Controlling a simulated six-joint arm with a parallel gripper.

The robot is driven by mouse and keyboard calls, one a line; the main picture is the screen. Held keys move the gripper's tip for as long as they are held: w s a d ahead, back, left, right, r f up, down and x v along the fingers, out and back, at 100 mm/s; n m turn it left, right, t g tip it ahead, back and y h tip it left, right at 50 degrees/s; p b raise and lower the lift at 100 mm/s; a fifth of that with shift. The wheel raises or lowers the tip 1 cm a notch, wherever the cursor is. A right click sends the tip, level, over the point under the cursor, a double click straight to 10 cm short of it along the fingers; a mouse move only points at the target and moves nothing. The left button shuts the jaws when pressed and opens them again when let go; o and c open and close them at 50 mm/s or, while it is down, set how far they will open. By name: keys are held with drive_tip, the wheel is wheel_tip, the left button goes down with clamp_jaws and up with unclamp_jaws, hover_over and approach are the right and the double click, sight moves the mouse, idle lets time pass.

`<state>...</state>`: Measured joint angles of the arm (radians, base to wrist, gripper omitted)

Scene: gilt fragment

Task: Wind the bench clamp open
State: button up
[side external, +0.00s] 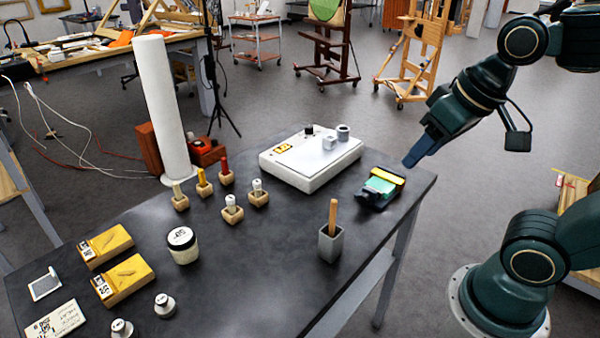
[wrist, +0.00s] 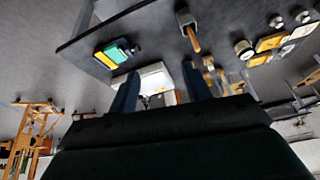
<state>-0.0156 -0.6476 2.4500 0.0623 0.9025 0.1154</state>
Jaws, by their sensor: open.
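A low white box (side external: 310,160) stands at the back right of the dark bench. A black knob (side external: 309,130), a pale grey block (side external: 329,143) and a grey round piece (side external: 343,132) sit on its top. These look like the bench clamp, but its jaws are too small to tell apart. In the wrist view the white box (wrist: 156,76) shows between my fingers, partly hidden. My gripper (side external: 412,160) is open and empty, above and to the right of the box, apart from it. Its two blue fingers (wrist: 160,72) also show in the wrist view.
A green and black item with a yellow edge (side external: 380,188) lies near the bench's right edge. A grey cup with a wooden handle (side external: 330,240) stands in front. A tall white column (side external: 162,105), several small wooden holders, a jar (side external: 182,246) and yellow blocks (side external: 122,280) occupy the left.

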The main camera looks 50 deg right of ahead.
drive_tip(key=shift+w, duration=0.1)
drive_tip(key=m+g+h, duration=0.4)
drive_tip(key=m+g, duration=0.2)
drive_tip(key=m, duration=1)
hover_over(363, 195)
drive_tip(key=a, duration=0.5)
wheel_tip(363, 195, down, 10)
drive_tip(key=shift+w+a+f, duration=0.2)
drive_tip(key=shift+w+f, duration=0.05)
drive_tip(key=shift+w, duration=0.15)
drive_tip(key=shift+f, duration=0.1)
drive_tip(key=x, duration=1.3)
drive_tip(key=shift+w+d+f, duration=0.15)
drive_tip(key=shift+d+f, duration=0.05)
drive_tip(key=shift+f, duration=0.05)
